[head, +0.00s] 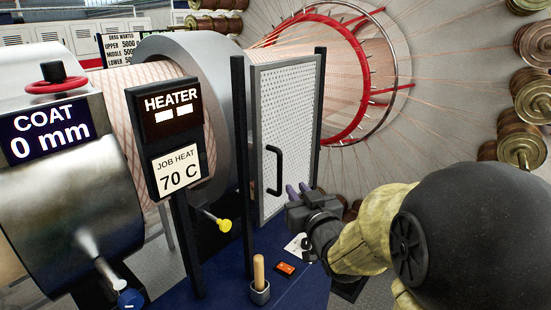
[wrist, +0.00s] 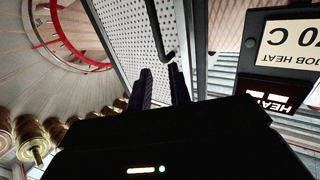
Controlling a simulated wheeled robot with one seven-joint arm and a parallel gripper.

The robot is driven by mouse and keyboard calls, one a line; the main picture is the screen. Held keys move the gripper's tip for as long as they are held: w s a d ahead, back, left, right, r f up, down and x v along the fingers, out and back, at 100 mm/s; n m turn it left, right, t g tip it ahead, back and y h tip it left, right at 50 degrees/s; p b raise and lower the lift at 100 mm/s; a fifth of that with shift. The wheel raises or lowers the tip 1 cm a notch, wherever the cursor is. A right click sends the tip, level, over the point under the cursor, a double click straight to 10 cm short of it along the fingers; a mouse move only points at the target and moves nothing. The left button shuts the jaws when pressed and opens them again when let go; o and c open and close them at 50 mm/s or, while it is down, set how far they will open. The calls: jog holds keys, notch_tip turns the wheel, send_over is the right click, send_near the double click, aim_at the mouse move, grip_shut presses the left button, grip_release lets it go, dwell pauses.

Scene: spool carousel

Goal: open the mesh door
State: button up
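The mesh door (head: 300,130) is a pale perforated panel with a grey rim, standing between two dark posts. It looks shut. A black bar handle (head: 279,172) is upright on its left side. In the wrist view the mesh door (wrist: 122,32) fills the upper middle, and the handle (wrist: 155,28) reaches down close to my fingertips. My gripper (head: 298,189) is just right of the handle in the head view. In the wrist view my gripper (wrist: 160,70) shows two separated fingers with nothing between them. I cannot tell whether a finger touches the handle.
The heater sign (head: 173,115) stands on a post left of the door. A wooden-handled tool in a cup (head: 260,285) and a red switch (head: 286,268) sit on the blue base below. A red ring (head: 362,100) and several spools (head: 522,148) are at the right.

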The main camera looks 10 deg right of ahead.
aim_at(280, 166)
jog(key=shift+w+r+p, duration=0.25)
jog(key=shift+w+p, duration=0.65)
jog(key=shift+p, duration=1.55)
jog(key=shift+w+p, duration=0.25)
jog(key=shift+p, duration=1)
jog(key=w+p, duration=0.1)
jog(key=w, duration=0.3)
jog(key=w+p, duration=0.2)
jog(key=w, duration=0.1)
jog(key=w+a+p, duration=0.1)
jog(key=w+p, duration=0.1)
jog(key=w, duration=0.2)
jog(key=shift+w+f, duration=0.25)
jog(key=shift+w, duration=0.05)
grip_shut()
